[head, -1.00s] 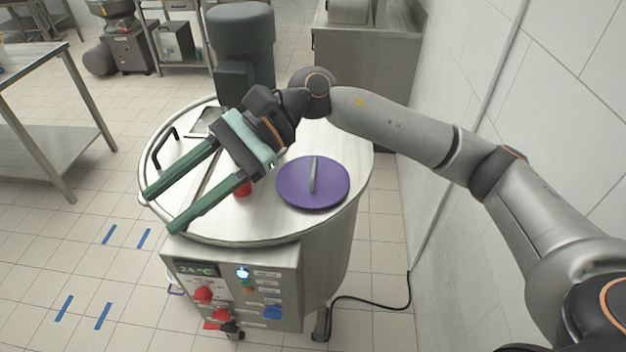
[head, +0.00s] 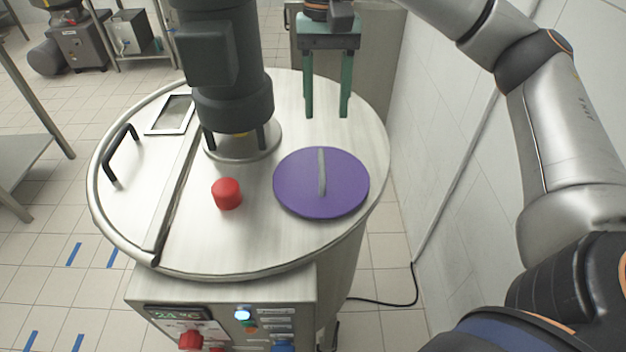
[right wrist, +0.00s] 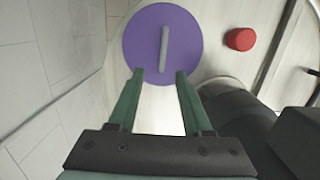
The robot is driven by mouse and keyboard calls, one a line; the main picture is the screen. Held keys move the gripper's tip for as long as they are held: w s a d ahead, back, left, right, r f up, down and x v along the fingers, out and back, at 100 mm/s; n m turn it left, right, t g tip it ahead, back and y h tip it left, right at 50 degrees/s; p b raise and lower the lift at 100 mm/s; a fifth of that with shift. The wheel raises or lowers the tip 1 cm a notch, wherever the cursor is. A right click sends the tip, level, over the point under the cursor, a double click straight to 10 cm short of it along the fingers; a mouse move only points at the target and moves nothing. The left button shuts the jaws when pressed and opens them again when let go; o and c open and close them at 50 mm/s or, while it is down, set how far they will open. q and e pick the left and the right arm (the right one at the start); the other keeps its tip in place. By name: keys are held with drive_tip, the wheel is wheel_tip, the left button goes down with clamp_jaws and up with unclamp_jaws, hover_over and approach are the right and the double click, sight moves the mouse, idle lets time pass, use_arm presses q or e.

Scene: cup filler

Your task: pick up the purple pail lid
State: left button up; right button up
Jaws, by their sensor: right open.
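The purple pail lid (head: 298,187) is a flat disc with a grey bar handle (head: 321,172) across its middle. It lies on the right part of the round steel tank top. My right gripper (head: 327,114) is open and empty, pointing down behind the lid in the head view, apart from it. In the right wrist view the lid (right wrist: 140,45) lies ahead of the fingertips (right wrist: 160,72), its handle (right wrist: 163,50) roughly in line with the gap between them. My left gripper is not in view.
A red knob (head: 227,194) stands on the tank top (head: 200,240) left of the lid. A dark motor column (head: 225,70) rises close to the left of my right gripper. A tiled wall (head: 450,130) is at the right. A black handle (head: 114,155) is at the tank's left.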

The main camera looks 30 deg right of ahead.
drive_tip(key=b, duration=0.1)
hover_over(322, 161)
drive_tip(key=d, duration=0.1)
wheel_tip(322, 161, down, 6)
drive_tip(key=shift+w+r, duration=0.15)
drive_tip(key=shift+r, duration=0.05)
drive_tip(key=shift+s+a+f, duration=0.1)
drive_tip(key=shift+a+f, duration=0.1)
drive_tip(key=shift+f, duration=0.8)
drive_tip(key=shift+s+a+f, duration=0.1)
drive_tip(key=shift+a+f, duration=0.05)
drive_tip(key=shift+f, duration=0.85)
drive_tip(key=shift+a+f, duration=0.2)
drive_tip(key=shift+f, duration=0.8)
clamp_jaws()
